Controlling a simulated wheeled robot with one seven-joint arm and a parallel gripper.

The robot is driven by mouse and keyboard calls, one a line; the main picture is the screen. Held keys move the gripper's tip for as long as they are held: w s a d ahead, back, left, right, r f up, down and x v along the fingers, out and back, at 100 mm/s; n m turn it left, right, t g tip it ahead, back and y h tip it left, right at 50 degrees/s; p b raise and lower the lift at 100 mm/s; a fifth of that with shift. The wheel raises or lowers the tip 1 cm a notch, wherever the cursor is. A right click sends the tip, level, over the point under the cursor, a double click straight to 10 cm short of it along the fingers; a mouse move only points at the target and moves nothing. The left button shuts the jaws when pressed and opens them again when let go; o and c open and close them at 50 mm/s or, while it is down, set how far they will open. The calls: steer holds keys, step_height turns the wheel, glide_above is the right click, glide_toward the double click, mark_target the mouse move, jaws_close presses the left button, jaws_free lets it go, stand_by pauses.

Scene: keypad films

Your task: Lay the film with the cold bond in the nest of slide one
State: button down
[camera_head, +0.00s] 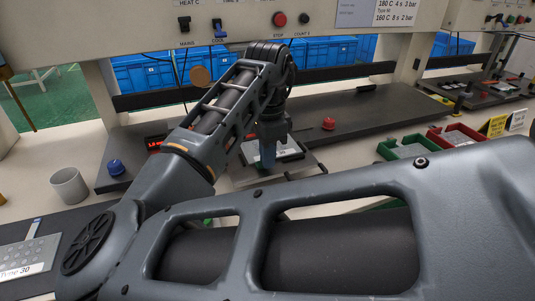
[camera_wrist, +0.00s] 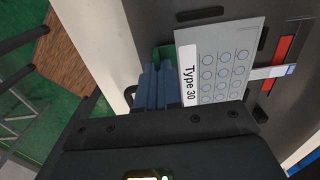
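A grey film with rows of circles and a "Type 30" label (camera_wrist: 215,72) lies over a dark plate in the wrist view. Its narrow tail (camera_wrist: 268,72) crosses a red bar. My gripper (camera_wrist: 158,85) has blue fingers beside the film's label edge; whether they touch or pinch it is unclear. In the head view my gripper (camera_head: 268,158) points down at the front slide (camera_head: 245,177), with a pale film (camera_head: 287,149) just right of it. Another Type 30 film (camera_head: 28,258) lies at the lower left. The nest is mostly covered. I cannot make out which bond is cold.
A blue button (camera_head: 115,167) and a red button (camera_head: 328,124) flank the slide. A grey cup (camera_head: 69,185) stands at left. Green (camera_head: 405,148) and red (camera_head: 456,136) trays sit at right. The press panel (camera_head: 225,22) overhangs the back. My arm hides the front.

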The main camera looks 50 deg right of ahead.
steer(key=shift+f, duration=0.4)
stand_by(0.4)
steer(key=c, duration=1.2)
jaws_free()
steer(key=shift+c, duration=0.2)
step_height(320, 180, up, 8)
steer(key=shift+f, duration=0.1)
